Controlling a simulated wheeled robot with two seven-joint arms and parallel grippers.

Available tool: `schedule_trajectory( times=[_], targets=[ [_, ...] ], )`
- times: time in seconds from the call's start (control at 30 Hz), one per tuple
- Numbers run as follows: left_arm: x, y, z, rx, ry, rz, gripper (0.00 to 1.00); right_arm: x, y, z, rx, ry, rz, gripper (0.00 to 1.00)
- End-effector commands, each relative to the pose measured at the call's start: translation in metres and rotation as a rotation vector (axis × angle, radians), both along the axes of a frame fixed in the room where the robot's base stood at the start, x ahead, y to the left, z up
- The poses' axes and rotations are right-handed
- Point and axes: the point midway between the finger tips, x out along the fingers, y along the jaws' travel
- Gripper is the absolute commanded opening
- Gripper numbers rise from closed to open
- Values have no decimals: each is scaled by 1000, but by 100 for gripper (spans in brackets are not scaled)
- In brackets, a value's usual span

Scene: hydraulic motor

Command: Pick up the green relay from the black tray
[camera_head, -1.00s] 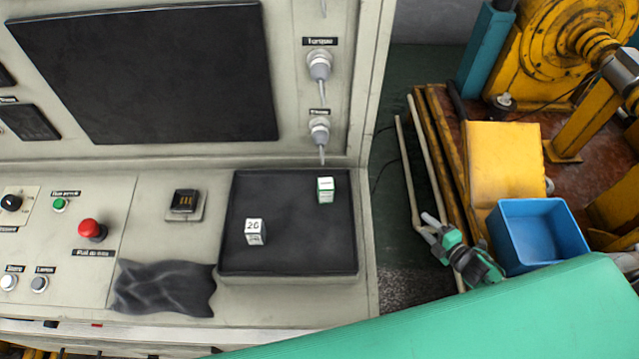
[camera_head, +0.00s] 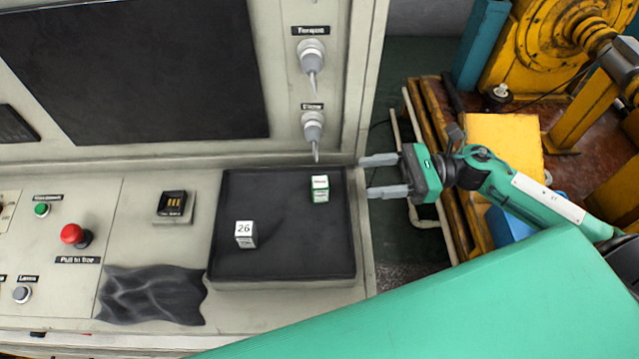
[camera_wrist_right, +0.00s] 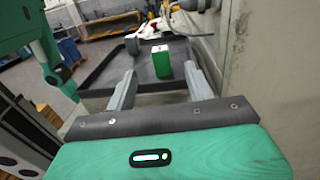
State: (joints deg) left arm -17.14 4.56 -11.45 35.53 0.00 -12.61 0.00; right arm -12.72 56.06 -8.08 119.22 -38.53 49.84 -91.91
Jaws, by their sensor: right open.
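The green relay (camera_head: 320,189), a small block with a white top, stands at the upper right inside the black tray (camera_head: 290,262) on the console. In the right wrist view the relay (camera_wrist_right: 162,62) shows ahead, beyond and between the fingers. My right gripper (camera_head: 380,176) is open and empty, just right of the tray's right edge, its fingers pointing left toward the relay without touching it. The right wrist view also shows the spread fingers (camera_wrist_right: 158,88). My left gripper is not in view.
A console wall with cable plugs (camera_head: 313,127) rises behind. A blue bin (camera_head: 508,226) is partly hidden at right.

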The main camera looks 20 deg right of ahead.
Motion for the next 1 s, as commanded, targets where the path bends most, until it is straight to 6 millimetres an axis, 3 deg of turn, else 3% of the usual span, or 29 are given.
schedule_trajectory(
  times=[0.3, 0.53, 1.0],
  targets=[
    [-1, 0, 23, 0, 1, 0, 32, 10, 45, 3, 3, 1, -1, 54],
    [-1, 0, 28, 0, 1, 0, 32, 13, 57, 1, 3, 3, -2, 54],
    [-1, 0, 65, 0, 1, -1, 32, 22, 102, -4, 3, 3, -3, 54]
  ],
)
